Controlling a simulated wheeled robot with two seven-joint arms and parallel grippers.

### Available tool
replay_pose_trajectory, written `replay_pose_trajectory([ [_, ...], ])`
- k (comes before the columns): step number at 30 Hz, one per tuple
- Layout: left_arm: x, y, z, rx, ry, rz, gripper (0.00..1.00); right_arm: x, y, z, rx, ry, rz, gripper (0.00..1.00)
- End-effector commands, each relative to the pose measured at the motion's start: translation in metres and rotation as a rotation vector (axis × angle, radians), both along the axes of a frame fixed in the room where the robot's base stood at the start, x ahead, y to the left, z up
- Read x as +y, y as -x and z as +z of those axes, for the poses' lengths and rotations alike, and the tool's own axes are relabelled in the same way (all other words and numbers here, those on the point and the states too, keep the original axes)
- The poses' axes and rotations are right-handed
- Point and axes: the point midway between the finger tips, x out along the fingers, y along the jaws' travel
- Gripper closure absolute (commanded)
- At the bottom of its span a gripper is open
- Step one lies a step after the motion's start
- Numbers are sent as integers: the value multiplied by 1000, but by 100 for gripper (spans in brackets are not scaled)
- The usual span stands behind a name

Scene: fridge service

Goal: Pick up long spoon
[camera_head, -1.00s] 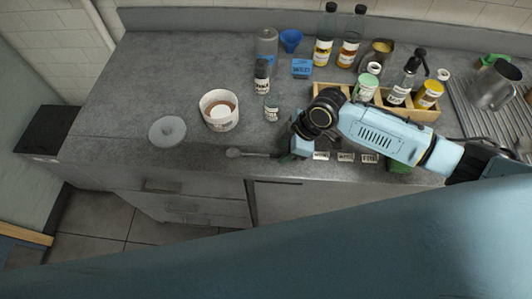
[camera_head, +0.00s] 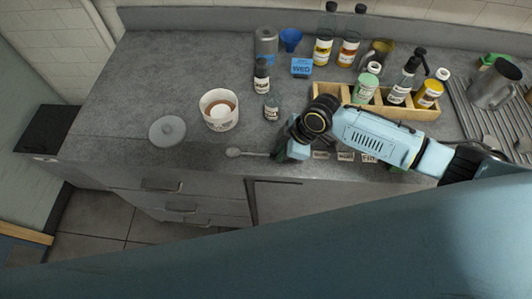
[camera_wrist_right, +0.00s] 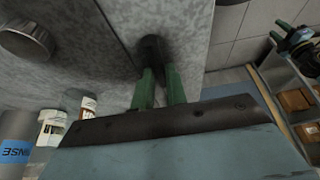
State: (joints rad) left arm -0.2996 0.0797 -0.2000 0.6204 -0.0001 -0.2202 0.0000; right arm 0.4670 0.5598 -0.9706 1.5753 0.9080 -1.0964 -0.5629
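The long spoon (camera_head: 235,152) lies near the front edge of the grey counter in the head view, bowl to the left and handle running right to my right gripper (camera_head: 282,151). In the right wrist view, my right gripper's two green fingers (camera_wrist_right: 159,77) stand close together. A dark rounded shape (camera_wrist_right: 152,48), apparently the spoon, shows at and between their tips. I cannot tell whether the fingers press on the handle; its far end is hidden by the gripper.
A round grey lid (camera_head: 167,130) and a white tub (camera_head: 219,111) stand behind the spoon. Small bottles (camera_head: 271,107), a wooden rack (camera_head: 330,93) and label tags (camera_head: 345,156) are near my right arm. The counter at far left is clear.

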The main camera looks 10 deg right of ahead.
Motion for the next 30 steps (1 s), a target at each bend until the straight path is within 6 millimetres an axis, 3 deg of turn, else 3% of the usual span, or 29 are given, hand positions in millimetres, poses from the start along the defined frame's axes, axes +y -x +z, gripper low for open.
replay_pose_trajectory([
  [3,0,0,0,0,0,0,64,0,0,0,1,0,0,100],
  [14,0,0,0,1,0,0,64,0,0,7,-2,0,1,100],
  [24,0,1,0,1,0,0,64,0,-1,72,-4,-1,2,100],
  [30,0,1,-1,1,0,0,64,0,0,98,-2,0,1,100],
])
